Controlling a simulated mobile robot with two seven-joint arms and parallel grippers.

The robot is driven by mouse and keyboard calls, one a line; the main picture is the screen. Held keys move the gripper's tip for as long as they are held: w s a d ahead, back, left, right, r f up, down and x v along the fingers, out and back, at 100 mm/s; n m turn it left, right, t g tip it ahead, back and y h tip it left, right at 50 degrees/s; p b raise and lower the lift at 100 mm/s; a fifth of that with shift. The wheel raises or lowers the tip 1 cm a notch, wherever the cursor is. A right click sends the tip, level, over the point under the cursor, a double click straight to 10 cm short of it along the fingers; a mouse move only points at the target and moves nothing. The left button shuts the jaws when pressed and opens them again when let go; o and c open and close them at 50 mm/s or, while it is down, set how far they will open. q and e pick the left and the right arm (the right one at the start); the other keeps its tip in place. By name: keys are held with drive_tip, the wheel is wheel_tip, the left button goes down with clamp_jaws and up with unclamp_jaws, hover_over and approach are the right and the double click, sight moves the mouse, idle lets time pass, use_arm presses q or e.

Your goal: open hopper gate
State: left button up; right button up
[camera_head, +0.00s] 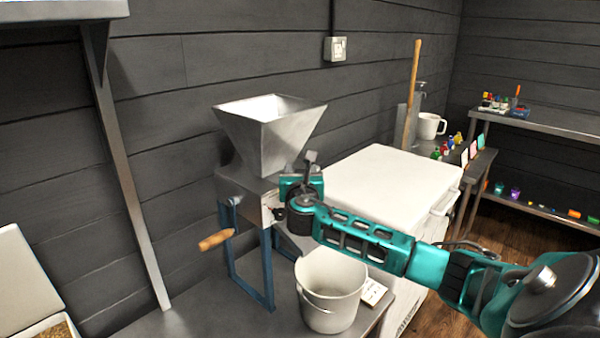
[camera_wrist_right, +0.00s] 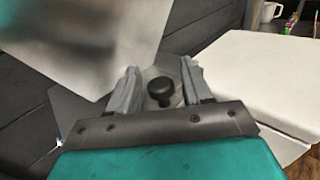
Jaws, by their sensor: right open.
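The grey metal hopper (camera_head: 268,135) sits on a mill body with blue legs (camera_head: 238,262) on a metal bench. My right gripper (camera_head: 298,187) reaches in from the right against the mill's near right side, just below the funnel. In the right wrist view, a round black knob (camera_wrist_right: 160,92) shows between the two grey fingers of my open right gripper (camera_wrist_right: 160,78). The fingers stand on either side of the knob, with gaps visible. The gate plate is mostly hidden by my gripper in the head view. My left gripper is out of view.
A white bucket (camera_head: 331,292) stands on the bench below my right forearm. The mill's crank has a wooden handle (camera_head: 216,240) on the left. A white chest (camera_head: 388,185) stands behind my right arm. A slanted shelf bracket (camera_head: 130,180) is at left.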

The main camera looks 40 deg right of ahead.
drive_tip(key=shift+c, duration=0.4)
clamp_jaws()
drive_tip(key=shift+r, duration=0.1)
